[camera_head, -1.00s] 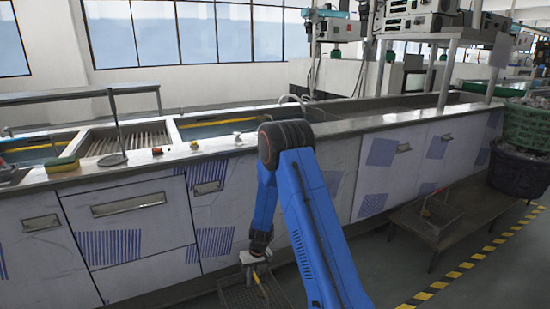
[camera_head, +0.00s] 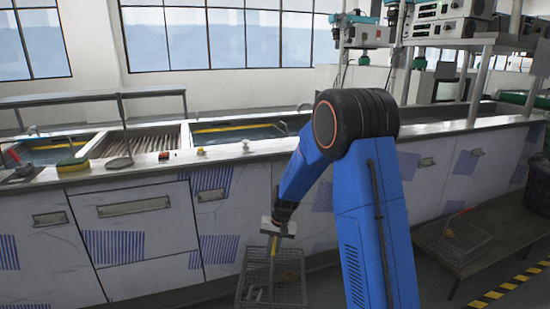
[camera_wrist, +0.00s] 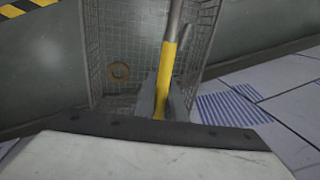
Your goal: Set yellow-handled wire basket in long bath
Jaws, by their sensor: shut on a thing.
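The wire basket (camera_head: 285,296) hangs below my gripper (camera_head: 274,236) in front of the counter's cabinet doors, lower than the counter top. My gripper is shut on its yellow handle (camera_head: 273,246). In the wrist view, the yellow handle (camera_wrist: 168,70) runs between the fingers (camera_wrist: 160,104), and the mesh basket (camera_wrist: 125,45) is beyond them with a ring-shaped item inside. Sunken baths are set in the counter: a left one (camera_head: 60,142) and one (camera_head: 205,142) with a yellow bar across it. A longer trough runs right, partly hidden by my arm; I cannot tell which is the long bath.
A ribbed section (camera_head: 150,142) lies between the baths. A sponge (camera_head: 73,164) and small knobs sit along the counter's front edge. A raised shelf stands over the left side. Instruments fill a shelf above.

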